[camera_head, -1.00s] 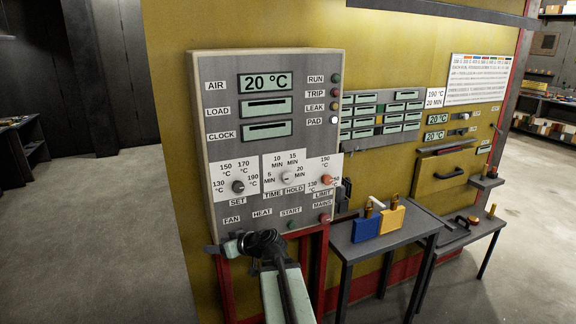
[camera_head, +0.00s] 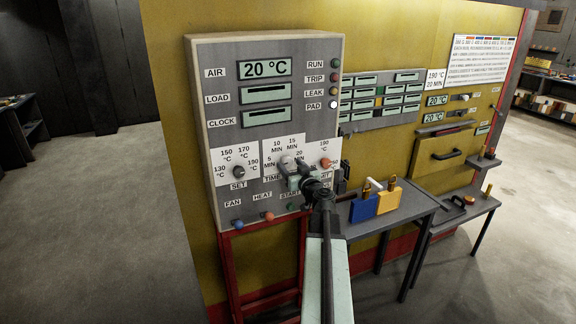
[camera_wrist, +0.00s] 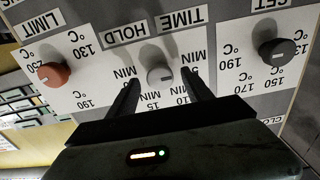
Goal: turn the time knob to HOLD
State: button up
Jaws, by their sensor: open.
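The time knob (camera_wrist: 159,75) is pale grey and sits on a white scale on the control panel, upside down in the wrist view. Its HOLD label (camera_wrist: 126,33) lies beside the TIME label (camera_wrist: 180,20). My gripper (camera_wrist: 160,80) is open, with one dark finger on each side of the time knob in the picture. I cannot tell whether either finger touches it. In the head view my gripper (camera_head: 291,172) is in front of the panel and partly covers the knob (camera_head: 287,160) and the labels below it.
The dark set knob (camera_wrist: 278,50) and the red limit knob (camera_wrist: 53,75) flank the time knob. Push buttons (camera_head: 237,224) line the panel's lower edge. A blue block (camera_head: 363,207) and a yellow block (camera_head: 389,200) stand on a side table to the right.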

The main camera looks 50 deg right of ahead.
jog(key=shift+x, duration=0.85)
jog(key=shift+s, duration=0.1)
jog(key=c, duration=1.1)
jog(key=shift+a, duration=0.3)
grip_shut()
jog(key=shift+d, duration=0.25)
